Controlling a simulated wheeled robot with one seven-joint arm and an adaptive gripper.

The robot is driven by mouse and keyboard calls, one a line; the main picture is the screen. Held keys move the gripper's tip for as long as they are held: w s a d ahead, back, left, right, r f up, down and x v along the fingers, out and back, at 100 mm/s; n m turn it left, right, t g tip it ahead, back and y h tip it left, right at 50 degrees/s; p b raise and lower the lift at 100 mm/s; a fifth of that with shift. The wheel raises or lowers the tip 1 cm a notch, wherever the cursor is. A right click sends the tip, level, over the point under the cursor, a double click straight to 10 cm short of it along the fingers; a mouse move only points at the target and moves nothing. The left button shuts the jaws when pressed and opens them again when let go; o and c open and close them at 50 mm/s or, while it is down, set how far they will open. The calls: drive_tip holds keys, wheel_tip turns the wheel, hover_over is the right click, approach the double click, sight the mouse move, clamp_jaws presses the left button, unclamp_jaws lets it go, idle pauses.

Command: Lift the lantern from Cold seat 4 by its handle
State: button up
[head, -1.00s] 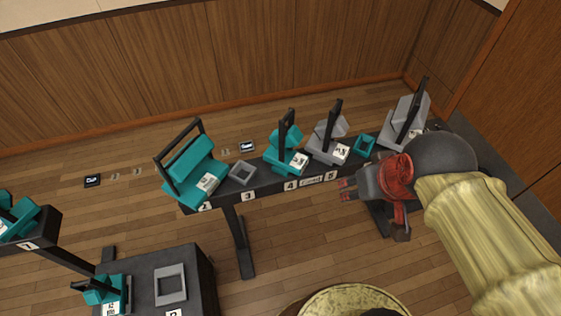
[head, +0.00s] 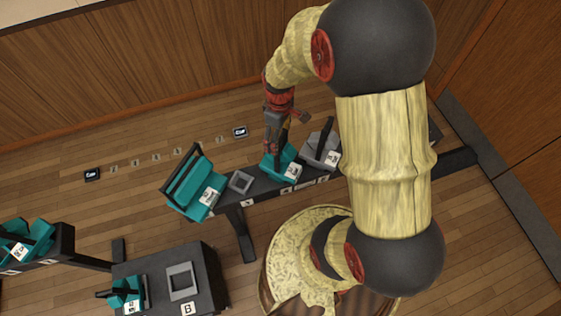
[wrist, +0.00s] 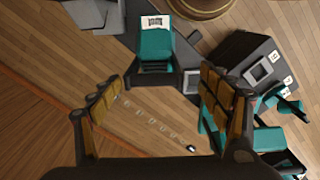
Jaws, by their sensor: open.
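The teal lantern (head: 283,166) on seat 4 stands on the dark rail, with a white label on its front. Its dark handle is hard to tell from my gripper in the head view. My gripper (head: 280,128) is just above it, pointing down. In the wrist view the teal lantern (wrist: 155,45) lies ahead, near the top middle, with a dark bar across its near end. My gripper (wrist: 160,92) is open there, with its padded fingers wide apart to either side and nothing between them.
A grey lantern (head: 320,150) stands close on the right. An empty grey frame (head: 241,181) and a larger teal lantern (head: 192,185) are on the left. A dark box (head: 205,262) stands in front, left of my base. The wooden wall (head: 150,70) is behind.

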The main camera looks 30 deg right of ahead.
sight(281, 147)
drive_tip(key=f, duration=0.6)
drive_tip(key=shift+w+d, duration=0.25)
drive_tip(key=shift+d, duration=0.15)
drive_tip(key=shift+r, duration=0.1)
drive_tip(key=shift+c, duration=1.2)
clamp_jaws()
